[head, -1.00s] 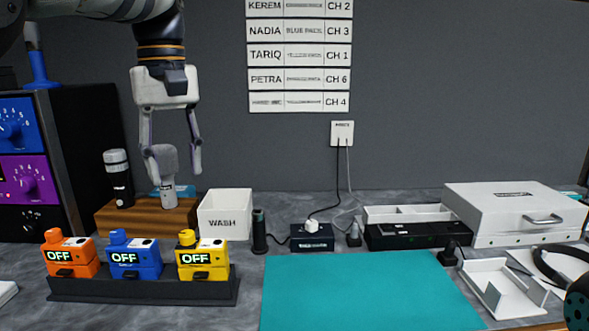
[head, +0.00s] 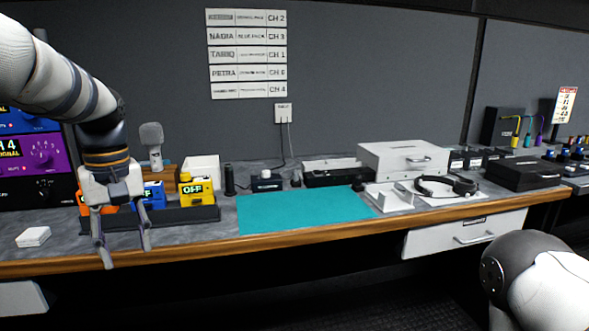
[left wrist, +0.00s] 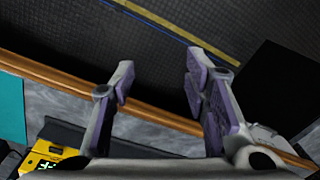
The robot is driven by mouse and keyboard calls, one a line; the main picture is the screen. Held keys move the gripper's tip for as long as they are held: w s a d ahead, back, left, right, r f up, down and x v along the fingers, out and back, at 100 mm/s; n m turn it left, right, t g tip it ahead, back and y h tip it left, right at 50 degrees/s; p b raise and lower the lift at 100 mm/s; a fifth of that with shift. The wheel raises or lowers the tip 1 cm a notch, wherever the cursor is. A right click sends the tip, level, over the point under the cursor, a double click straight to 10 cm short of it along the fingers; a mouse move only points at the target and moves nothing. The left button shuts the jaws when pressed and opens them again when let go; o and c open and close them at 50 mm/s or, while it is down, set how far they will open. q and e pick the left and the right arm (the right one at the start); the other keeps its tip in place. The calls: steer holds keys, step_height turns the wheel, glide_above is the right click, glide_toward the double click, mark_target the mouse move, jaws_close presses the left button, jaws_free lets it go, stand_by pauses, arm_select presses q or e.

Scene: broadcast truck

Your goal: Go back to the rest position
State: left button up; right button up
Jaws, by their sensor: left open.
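My left gripper (head: 122,252) is open and empty. In the head view it hangs fingers down at the front edge of the counter, in front of the dark rack (head: 180,216) of bodypacks. In the left wrist view its two spread fingers (left wrist: 160,95) have nothing between them; the counter edge and the dark floor lie beyond. Only a white and dark part of my right arm shows at the lower right; its gripper is not in view.
A yellow bodypack (head: 197,192) and a blue bodypack (head: 152,197) stand in the rack; the gripper partly hides an orange one (head: 84,203). A grey-headed microphone (head: 152,142) stands upright behind. A teal mat (head: 300,212) is bare. A drawer (head: 464,236) sits under the counter.

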arm_select(q)
step_height(320, 180, down, 15)
steer(key=s+m, duration=0.2)
steer(key=s, duration=0.1)
steer(key=s+d+f+m+g, duration=0.1)
steer(key=s+f+m, duration=0.1)
steer(key=s+f, duration=1)
steer(key=s+d+f+m, duration=0.2)
steer(key=s+f, duration=0.1)
steer(key=s, duration=0.8)
steer(key=s+d+f+m, duration=0.1)
steer(key=s+d+f, duration=0.2)
steer(key=s, duration=0.9)
steer(key=shift+f+m, duration=0.4)
